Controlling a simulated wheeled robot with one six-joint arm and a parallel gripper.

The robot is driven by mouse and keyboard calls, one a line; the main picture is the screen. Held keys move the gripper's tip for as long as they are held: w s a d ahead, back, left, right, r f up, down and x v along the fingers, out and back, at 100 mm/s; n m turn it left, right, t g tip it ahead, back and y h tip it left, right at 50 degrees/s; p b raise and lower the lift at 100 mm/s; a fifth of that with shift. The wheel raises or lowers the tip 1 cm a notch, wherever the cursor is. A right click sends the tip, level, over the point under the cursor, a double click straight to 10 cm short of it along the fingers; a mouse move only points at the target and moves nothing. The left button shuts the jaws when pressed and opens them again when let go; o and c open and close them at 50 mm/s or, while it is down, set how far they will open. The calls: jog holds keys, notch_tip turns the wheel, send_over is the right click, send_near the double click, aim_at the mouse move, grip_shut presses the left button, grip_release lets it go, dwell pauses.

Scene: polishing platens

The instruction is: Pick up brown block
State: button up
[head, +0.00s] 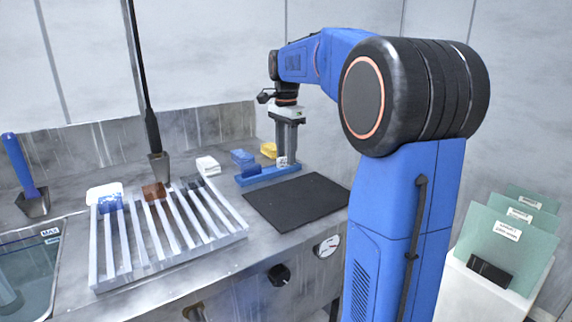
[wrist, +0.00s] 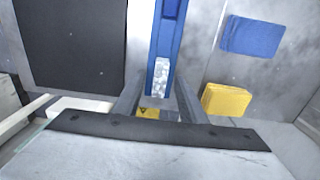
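The brown block (head: 153,192) lies on the far end of the slatted rack (head: 118,270), just below a hanging dark-handled tool. It is not seen in the wrist view. My gripper (head: 287,160) points down well to its right, over a long blue holder (head: 258,180). In the wrist view my gripper (wrist: 162,92) has its fingers apart, one on each side of the blue holder (wrist: 170,45). A pale speckled piece (wrist: 161,75) shows between the fingers in the holder. I see no finger closed on it.
Yellow (head: 269,150) and blue (head: 241,157) blocks lie behind the holder. A white block (head: 207,165) lies behind the rack. A dark block (head: 191,182) and a blue-white one (head: 105,197) sit near the brown one. The hanging tool (head: 153,130) stands close above. A black mat (head: 297,202) is bare.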

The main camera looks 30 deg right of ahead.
jog(key=shift+c, duration=0.7)
grip_shut()
